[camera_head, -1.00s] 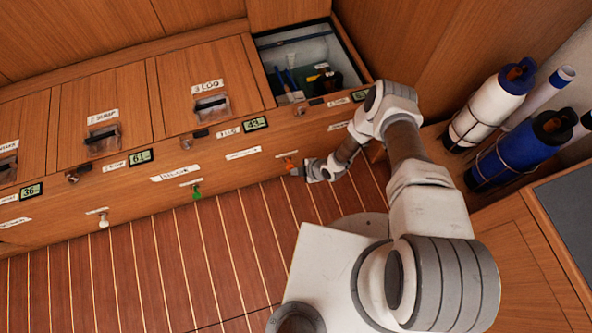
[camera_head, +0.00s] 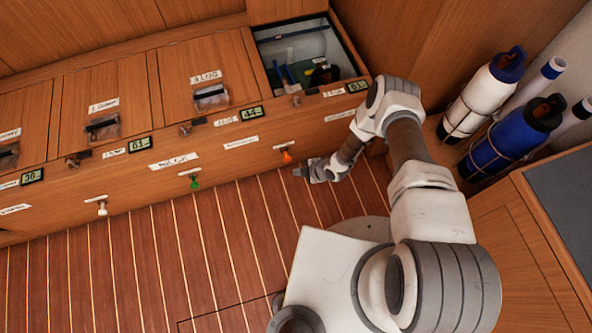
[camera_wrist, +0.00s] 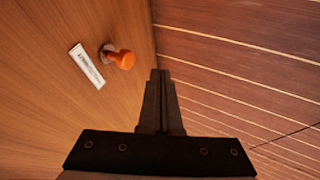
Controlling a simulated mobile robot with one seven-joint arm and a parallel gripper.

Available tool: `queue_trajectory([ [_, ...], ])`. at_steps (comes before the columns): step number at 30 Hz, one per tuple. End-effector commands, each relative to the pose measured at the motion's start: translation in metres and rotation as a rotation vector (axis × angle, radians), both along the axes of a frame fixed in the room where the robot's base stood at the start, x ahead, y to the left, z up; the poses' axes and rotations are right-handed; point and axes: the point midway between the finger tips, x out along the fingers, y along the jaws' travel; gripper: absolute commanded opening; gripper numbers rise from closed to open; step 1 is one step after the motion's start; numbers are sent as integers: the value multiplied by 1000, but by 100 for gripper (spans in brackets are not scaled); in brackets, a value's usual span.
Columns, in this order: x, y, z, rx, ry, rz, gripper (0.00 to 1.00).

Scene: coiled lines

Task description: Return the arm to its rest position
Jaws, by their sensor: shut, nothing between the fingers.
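My gripper (camera_head: 299,171) is at the end of my bent arm, low over the planked floor and in front of the wooden locker front. In the wrist view its two dark fingers (camera_wrist: 160,75) are together with nothing between them. An orange knob (camera_head: 286,156) on the locker front is just beyond the gripper. The orange knob also shows in the wrist view (camera_wrist: 122,59), up and left of the fingertips and apart from them, beside a white label (camera_wrist: 87,66).
An open compartment (camera_head: 357,60) holds several items at the back. A green knob (camera_head: 194,182) and a white knob (camera_head: 102,208) stick out of the locker front. A white bottle (camera_head: 483,98) and a blue bottle (camera_head: 510,140) stand strapped at right. The floor (camera_head: 120,270) at left is clear.

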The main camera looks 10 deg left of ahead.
Motion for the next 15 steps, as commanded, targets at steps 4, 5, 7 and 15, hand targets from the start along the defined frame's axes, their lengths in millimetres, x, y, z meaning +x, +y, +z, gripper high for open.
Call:
queue_trajectory([
  [4,-4,-21,39,0,-2,-3,0],
  [5,-6,-25,43,-1,-2,-2,0],
  [7,-8,-32,53,1,-3,-2,0],
  [15,-13,-47,70,1,-2,-2,0],
])
